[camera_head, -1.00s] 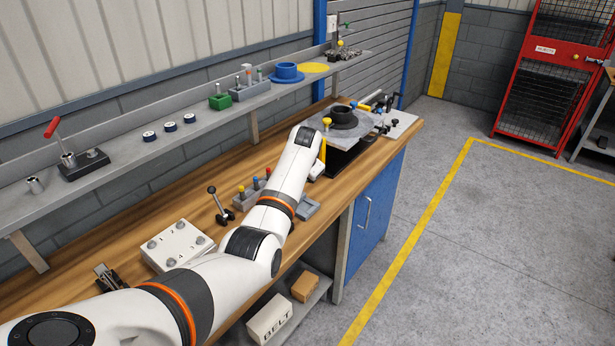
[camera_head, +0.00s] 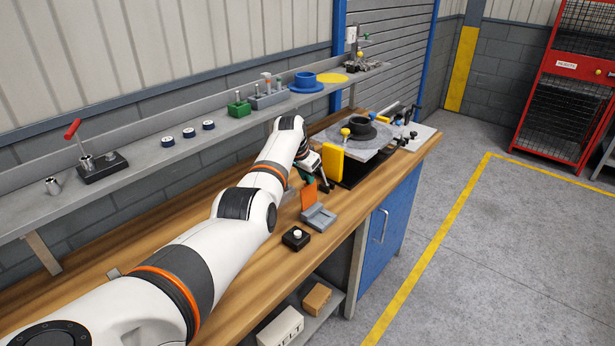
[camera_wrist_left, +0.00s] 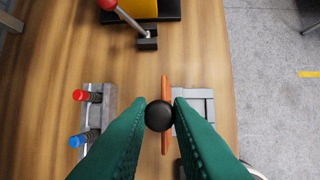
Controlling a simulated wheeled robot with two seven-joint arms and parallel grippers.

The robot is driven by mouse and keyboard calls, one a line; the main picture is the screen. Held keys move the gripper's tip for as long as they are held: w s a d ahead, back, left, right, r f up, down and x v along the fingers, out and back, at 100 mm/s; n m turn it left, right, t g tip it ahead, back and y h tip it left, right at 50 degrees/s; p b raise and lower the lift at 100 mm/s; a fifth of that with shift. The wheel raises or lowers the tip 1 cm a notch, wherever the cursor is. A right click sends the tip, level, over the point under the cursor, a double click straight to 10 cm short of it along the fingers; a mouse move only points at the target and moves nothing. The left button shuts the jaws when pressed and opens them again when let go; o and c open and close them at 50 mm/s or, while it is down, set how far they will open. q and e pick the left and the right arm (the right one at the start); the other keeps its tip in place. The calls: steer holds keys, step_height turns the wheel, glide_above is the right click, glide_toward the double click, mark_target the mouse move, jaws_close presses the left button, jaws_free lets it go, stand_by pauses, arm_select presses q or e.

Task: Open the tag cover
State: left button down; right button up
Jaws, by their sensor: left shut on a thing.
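An orange flap (camera_head: 309,195) stands upright on a grey base (camera_head: 318,218) on the wooden bench in the head view. In the left wrist view the orange flap (camera_wrist_left: 165,140) is seen edge-on, with the grey base (camera_wrist_left: 196,104) to its right. My left gripper (camera_wrist_left: 159,116) is shut on a black ball knob (camera_wrist_left: 159,104), which overlaps the flap; I cannot tell whether the knob is fixed to it. In the head view my left gripper (camera_head: 309,180) is just above and behind the flap, and the knob is not clearly seen. My right gripper is not in view.
A yellow block (camera_head: 333,163) stands just beyond the gripper. A black button box (camera_head: 296,238) sits in front of the grey base. In the wrist view, a holder with red (camera_wrist_left: 80,95) and blue (camera_wrist_left: 76,141) knobs stands at left. The shelf (camera_head: 215,139) runs behind the arm.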

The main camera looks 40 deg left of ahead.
arm_select(q)
steer(key=c, duration=1.3)
jaws_free()
steer(key=shift+a, duration=0.1)
steer(key=shift+r, duration=0.1)
steer(key=shift+s+r, duration=0.1)
steer(key=shift+r, duration=0.1)
steer(key=b+v, duration=0.1)
steer(key=v, duration=1)
